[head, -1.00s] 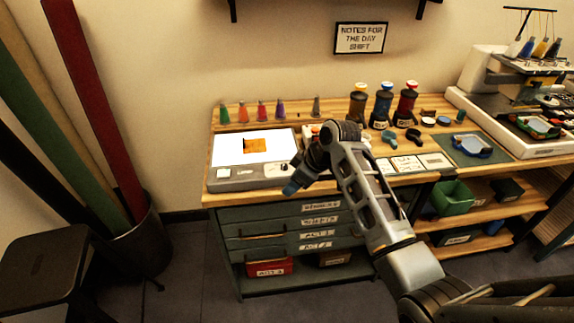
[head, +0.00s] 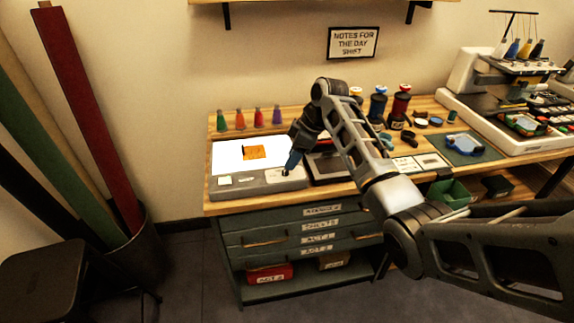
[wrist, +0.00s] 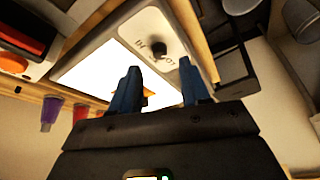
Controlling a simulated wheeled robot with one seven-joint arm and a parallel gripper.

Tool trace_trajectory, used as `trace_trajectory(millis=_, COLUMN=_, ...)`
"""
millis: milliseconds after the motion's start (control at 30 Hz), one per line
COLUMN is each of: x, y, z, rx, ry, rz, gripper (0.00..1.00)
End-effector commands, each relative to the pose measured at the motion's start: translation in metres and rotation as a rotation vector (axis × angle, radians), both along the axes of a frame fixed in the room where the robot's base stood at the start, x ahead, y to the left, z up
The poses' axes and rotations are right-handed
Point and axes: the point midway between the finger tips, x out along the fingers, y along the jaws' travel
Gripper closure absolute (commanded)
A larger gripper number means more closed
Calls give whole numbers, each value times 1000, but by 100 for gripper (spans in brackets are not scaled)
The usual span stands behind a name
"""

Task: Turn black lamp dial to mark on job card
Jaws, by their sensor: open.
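The black lamp dial (head: 285,172) sits on the grey front strip of the light box (head: 258,184), at its right end. In the wrist view the dial (wrist: 158,48) is a small dark knob with printed marks beside it, too small to read. My gripper (head: 291,163) has blue fingers and hangs just over the dial. In the wrist view my gripper (wrist: 159,68) is open and empty; the dial shows between and just beyond the fingertips. I cannot tell contact. An orange piece (head: 255,152) lies on the lit white panel (head: 228,155). I cannot tell which card is the job card.
Thread cones (head: 240,121) stand behind the light box. A dark-framed tray (head: 328,168) lies right of it, near my arm. White cards (head: 405,164) lie further right. Big spools (head: 378,105) and an embroidery machine (head: 500,110) stand beyond.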

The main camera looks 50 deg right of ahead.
Motion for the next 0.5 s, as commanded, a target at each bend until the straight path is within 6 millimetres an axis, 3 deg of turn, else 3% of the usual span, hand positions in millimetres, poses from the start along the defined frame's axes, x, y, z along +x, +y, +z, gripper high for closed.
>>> trace_trajectory(millis=233, x=11, y=8, z=-31, rx=0, ry=1, rz=1, gripper=54)
trace_trajectory(millis=500, x=14, y=10, z=-40, rx=-1, ry=-1, rz=1, gripper=54)
